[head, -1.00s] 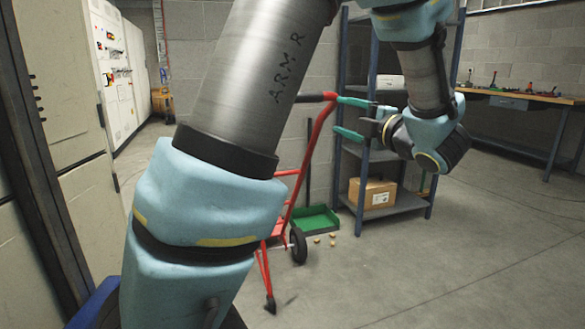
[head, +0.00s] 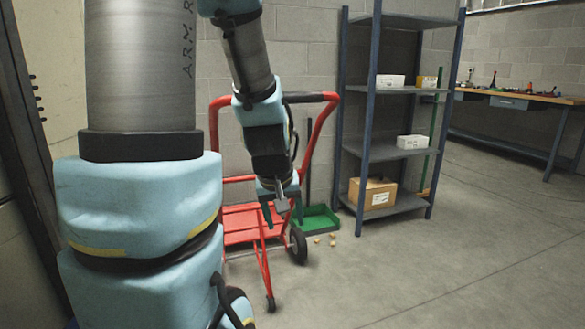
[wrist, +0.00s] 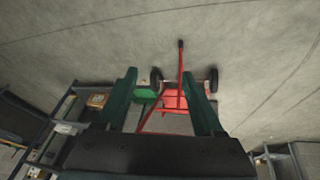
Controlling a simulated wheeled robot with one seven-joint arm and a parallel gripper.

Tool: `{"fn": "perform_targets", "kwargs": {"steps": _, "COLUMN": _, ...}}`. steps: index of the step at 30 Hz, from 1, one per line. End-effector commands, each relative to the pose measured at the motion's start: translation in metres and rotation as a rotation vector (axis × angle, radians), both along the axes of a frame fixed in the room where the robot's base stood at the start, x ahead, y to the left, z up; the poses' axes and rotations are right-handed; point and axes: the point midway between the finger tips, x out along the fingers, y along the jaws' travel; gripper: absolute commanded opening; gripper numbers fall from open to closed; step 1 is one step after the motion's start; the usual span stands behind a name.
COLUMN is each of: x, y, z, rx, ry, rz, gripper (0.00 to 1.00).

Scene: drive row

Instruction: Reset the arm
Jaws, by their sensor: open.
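My gripper (head: 283,213) hangs at the end of my arm in front of the red hand truck in the head view, pointing down. Its two dark green fingers are apart with nothing between them. In the wrist view the open fingers of my gripper (wrist: 163,82) frame the red hand truck and bare floor beyond. I see no contact with the hand truck, but the exact gap is hard to tell.
A red hand truck (head: 240,228) stands against the block wall. A green dustpan (head: 318,219) with small bits beside it lies near a blue-grey shelf rack (head: 402,151) holding boxes. A workbench (head: 530,98) is at far right. Floor at right is clear.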

Motion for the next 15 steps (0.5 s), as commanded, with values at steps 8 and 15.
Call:
{"fn": "perform_targets", "kwargs": {"steps": 8, "x": -0.065, "y": 0.051, "z": 0.008, "rx": 0.141, "ry": 0.227, "rz": -0.165, "gripper": 0.69}}
{"fn": "perform_targets", "kwargs": {"steps": 15, "x": -0.064, "y": 0.050, "z": 0.057, "rx": 0.139, "ry": 0.226, "rz": -0.162, "gripper": 0.69}}
